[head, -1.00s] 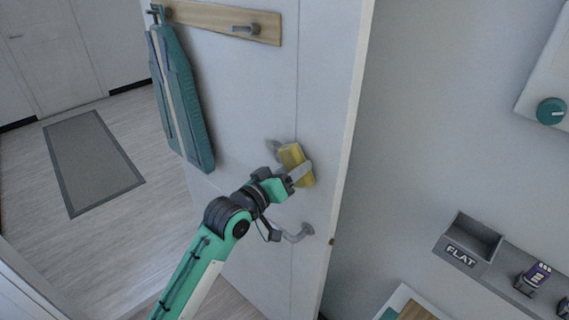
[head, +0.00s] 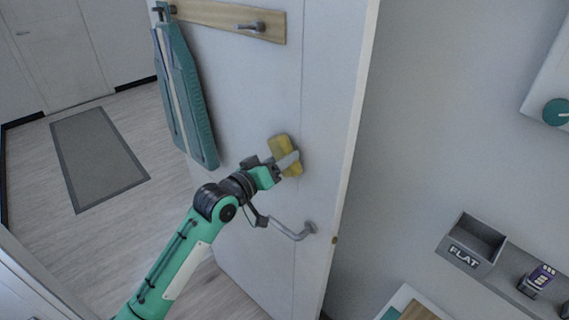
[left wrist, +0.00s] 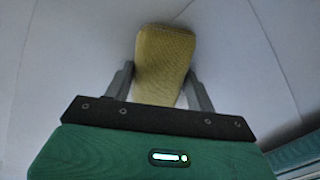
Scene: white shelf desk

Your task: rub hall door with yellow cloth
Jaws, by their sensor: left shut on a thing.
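The yellow cloth (head: 279,147) is a folded pad held at the face of the white hall door (head: 255,90), above the door handle (head: 300,234). My left gripper (head: 284,164) is shut on the cloth. In the left wrist view the cloth (left wrist: 165,62) sits between the two fingers of my left gripper (left wrist: 161,90), with the pale door surface behind it. The cloth looks close against the door; the exact contact is hidden. My right gripper is not in view.
A teal ironing board (head: 184,95) hangs from a wooden hook rail (head: 215,14) on the door, left of the cloth. A grey bin marked FLAT (head: 470,243) is on the right wall. A grey mat (head: 98,158) lies on the hall floor.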

